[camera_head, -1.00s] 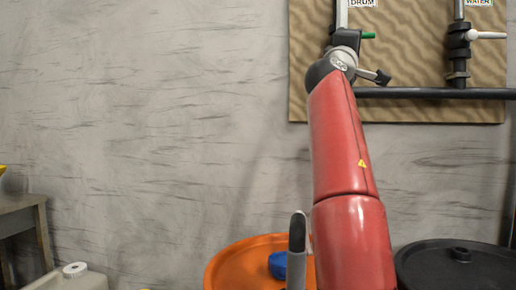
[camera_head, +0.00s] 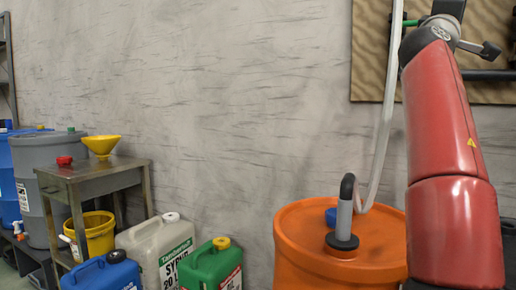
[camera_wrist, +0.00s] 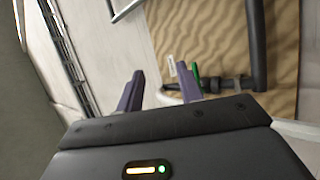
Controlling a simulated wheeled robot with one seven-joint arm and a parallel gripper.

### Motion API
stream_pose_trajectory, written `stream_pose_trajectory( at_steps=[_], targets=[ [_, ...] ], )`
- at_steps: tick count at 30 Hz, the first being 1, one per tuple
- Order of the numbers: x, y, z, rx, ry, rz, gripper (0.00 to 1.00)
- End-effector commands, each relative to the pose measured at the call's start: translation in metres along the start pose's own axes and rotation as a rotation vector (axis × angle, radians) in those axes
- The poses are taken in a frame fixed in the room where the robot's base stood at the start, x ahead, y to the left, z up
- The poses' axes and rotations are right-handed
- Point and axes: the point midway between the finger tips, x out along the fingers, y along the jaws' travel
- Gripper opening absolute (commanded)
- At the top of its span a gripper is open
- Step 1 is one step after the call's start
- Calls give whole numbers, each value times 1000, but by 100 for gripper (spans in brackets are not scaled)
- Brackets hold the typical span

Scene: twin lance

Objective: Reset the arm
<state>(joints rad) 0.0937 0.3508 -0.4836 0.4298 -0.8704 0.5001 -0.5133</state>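My red arm (camera_head: 450,180) rises along the right side of the head view. Its grey and black wrist end is at the top right, in front of the panel. In the wrist view my gripper (camera_wrist: 160,68) has its two dark purple fingers spread apart, with nothing held between them. Beyond the fingers are the tan wavy board (camera_wrist: 222,38), a green handle (camera_wrist: 196,75) and dark pipework (camera_wrist: 256,45). I cannot tell from this view how far the fingers are from them.
An orange drum (camera_head: 300,235) stands left of my arm, with a grey lance (camera_head: 344,215) upright on its lid and a pale hose (camera_head: 384,125) rising behind. Jerrycans, including a green one (camera_head: 212,266), and a small table (camera_head: 98,170) with a yellow funnel (camera_head: 101,145) stand left.

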Motion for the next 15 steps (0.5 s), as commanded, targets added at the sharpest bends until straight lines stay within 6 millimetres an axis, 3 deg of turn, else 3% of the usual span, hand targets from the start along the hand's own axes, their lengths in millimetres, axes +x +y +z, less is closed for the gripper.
stream_pose_trajectory(
  at_steps=[8,15],
  targets=[
    [2,-20,19,101,-26,-122,37],
    [-10,-51,40,243,-62,-294,37]
  ],
)
